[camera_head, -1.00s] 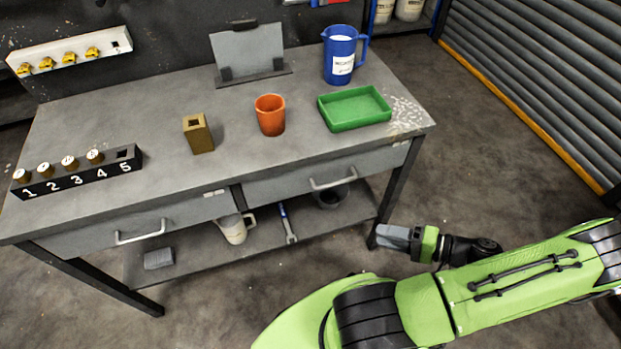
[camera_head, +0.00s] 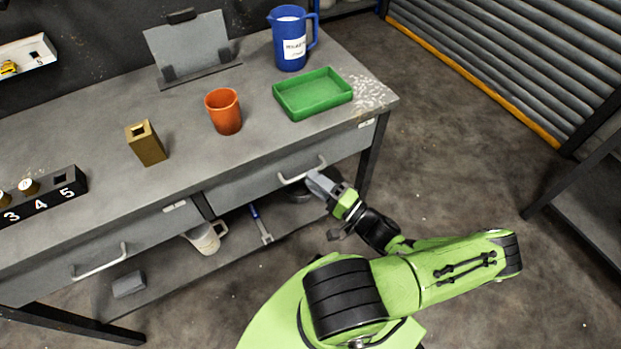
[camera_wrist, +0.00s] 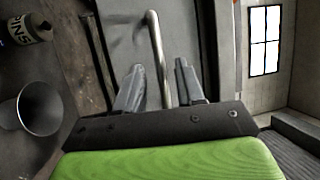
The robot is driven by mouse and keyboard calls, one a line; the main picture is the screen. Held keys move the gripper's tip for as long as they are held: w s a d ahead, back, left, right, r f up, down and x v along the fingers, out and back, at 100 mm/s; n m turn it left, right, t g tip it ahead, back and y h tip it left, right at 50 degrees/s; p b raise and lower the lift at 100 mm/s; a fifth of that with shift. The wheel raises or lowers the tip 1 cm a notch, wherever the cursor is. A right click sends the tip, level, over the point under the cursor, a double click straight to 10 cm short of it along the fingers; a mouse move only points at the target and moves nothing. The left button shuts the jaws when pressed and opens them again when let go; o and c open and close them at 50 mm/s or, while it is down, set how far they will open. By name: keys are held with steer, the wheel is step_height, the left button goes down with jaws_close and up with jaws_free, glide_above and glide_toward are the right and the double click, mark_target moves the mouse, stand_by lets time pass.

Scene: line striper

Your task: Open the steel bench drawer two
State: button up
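The steel bench (camera_head: 90,150) has two grey drawers side by side under its top, and both look shut. The right drawer (camera_head: 245,190) has a bar handle (camera_head: 302,172); the left drawer (camera_head: 50,275) has one too (camera_head: 100,263). Each has a small label too small to read. My gripper (camera_head: 315,182) is at the right end of the right drawer's handle. In the wrist view my gripper (camera_wrist: 159,66) is open, with one finger on each side of the handle bar (camera_wrist: 156,45). A gap shows on both sides of the bar; contact cannot be told.
On the benchtop are a green tray (camera_head: 314,110), an orange cup (camera_head: 224,112), a brass block (camera_head: 146,145), a blue jug (camera_head: 290,45) and a numbered black rack (camera_head: 45,205). The lower shelf holds a mug (camera_head: 203,238) and a wrench (camera_head: 261,225).

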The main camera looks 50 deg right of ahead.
steer(key=shift+x, duration=0.9)
steer(key=shift+c, duration=0.2)
jaws_close()
